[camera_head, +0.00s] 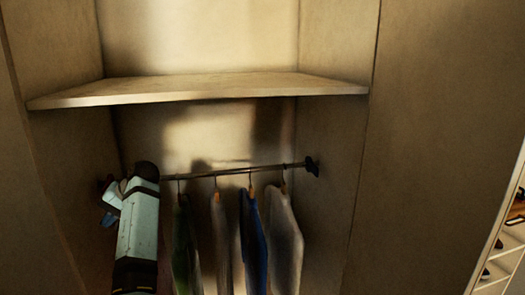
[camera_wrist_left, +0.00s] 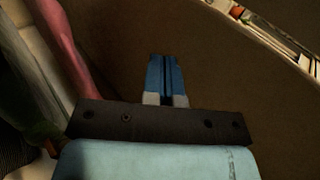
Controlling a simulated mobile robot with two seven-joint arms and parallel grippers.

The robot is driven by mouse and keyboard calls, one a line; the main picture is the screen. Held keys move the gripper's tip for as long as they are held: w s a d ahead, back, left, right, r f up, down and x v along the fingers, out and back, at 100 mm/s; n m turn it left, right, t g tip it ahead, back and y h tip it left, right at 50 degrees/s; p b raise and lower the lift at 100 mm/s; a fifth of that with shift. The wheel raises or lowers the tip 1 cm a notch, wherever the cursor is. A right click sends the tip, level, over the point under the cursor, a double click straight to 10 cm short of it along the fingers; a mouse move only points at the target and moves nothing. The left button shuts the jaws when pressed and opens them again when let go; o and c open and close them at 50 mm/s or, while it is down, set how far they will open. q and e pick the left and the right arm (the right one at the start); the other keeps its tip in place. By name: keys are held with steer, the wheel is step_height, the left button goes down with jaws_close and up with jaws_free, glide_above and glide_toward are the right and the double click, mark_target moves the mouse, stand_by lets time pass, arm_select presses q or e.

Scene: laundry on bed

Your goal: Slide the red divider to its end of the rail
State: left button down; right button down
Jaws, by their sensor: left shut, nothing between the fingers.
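The metal rail (camera_head: 235,169) runs across the closet below the shelf. A small dark reddish piece at the rail's left end, beside my left arm, is too small to identify. My left gripper (camera_head: 109,218) is at the left of the rail, slightly below it, close to the closet's left side wall. Its blue fingers show in the left wrist view (camera_wrist_left: 167,80), shut with nothing between them. My left forearm hides part of the rail's left end. My right gripper is not in view.
Several garments hang on the rail right of my arm, including a green one (camera_head: 183,245), a blue one (camera_head: 253,240) and a pale one (camera_head: 285,240). A pinkish-red strip of cloth (camera_wrist_left: 66,50) shows in the wrist view. A shelf (camera_head: 200,88) spans above the rail.

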arm_select(q)
steer(key=s+d+f+m+t+h, duration=0.2)
steer(key=s+f+t, duration=0.2)
steer(key=s+f, duration=1.6)
steer(key=s+d+m+h, duration=0.15)
steer(key=s+d, duration=0.25)
steer(key=s, duration=0.4)
steer(key=s+d+t+h, duration=0.1)
steer(key=s+d+h, duration=0.25)
steer(key=s, duration=0.35)
steer(key=s+d+m+h, duration=0.15)
steer(key=s+d, duration=0.25)
steer(key=s, duration=0.4)
steer(key=w+d+f+t+h, duration=0.1)
steer(key=w+d+f+t, duration=0.1)
steer(key=f, duration=0.5)
steer(key=w+d+f+t+h, duration=0.2)
steer(key=w+d+f+t, duration=0.1)
steer(key=d+f+t, duration=0.2)
steer(key=shift+w+f+m+p, duration=0.3)
steer(key=shift+w+f, duration=0.05)
steer(key=shift+f, duration=0.6)
